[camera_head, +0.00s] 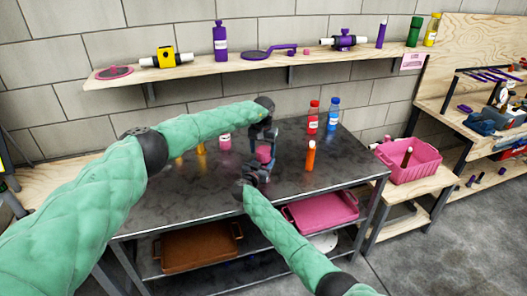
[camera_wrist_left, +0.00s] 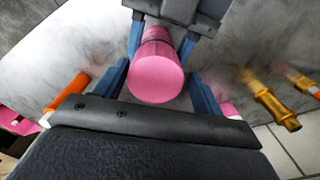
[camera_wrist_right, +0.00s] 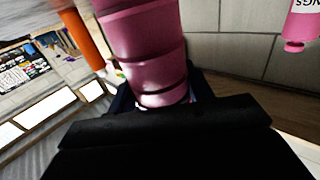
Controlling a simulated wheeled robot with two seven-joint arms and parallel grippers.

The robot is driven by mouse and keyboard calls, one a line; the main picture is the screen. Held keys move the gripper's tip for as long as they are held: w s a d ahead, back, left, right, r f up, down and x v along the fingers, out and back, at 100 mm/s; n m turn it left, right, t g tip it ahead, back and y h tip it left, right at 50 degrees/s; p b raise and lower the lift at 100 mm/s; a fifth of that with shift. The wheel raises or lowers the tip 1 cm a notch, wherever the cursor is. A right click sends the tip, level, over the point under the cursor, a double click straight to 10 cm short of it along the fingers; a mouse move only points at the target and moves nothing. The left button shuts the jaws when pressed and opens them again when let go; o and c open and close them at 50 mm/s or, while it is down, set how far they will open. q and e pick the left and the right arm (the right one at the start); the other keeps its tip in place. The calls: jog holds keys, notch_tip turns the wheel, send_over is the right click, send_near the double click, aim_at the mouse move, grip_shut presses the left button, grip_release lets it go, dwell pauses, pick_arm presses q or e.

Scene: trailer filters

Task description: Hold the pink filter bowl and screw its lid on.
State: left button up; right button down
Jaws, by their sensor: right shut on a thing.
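The pink filter bowl (camera_wrist_right: 150,50) is held by my right gripper (camera_head: 255,176), above the dark table; the right wrist view shows its ringed side rising from between the fingers. A round pink end, seemingly the lid (camera_wrist_left: 155,78), faces the left wrist camera at the top of the bowl. I cannot tell how tightly lid and bowl are joined. My left gripper (camera_wrist_left: 160,88) is above it with blue fingers on either side of the pink end, a gap showing at each side. It also shows in the head view (camera_head: 264,137), pointing down.
On the table (camera_head: 200,200) stand an orange tube (camera_head: 310,156), a red bottle (camera_head: 313,118), a blue bottle (camera_head: 333,115), a pink-labelled bottle (camera_head: 225,141) and yellow-gold pieces (camera_head: 201,148). A pink crate (camera_head: 412,165) is at right. A wall shelf (camera_head: 225,69) runs behind.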

pick_arm(q)
jog(key=shift+o, duration=0.5)
jog(key=shift+s+d, duration=0.1)
jog(key=shift+r, duration=2.15)
jog(key=shift+c, duration=0.4)
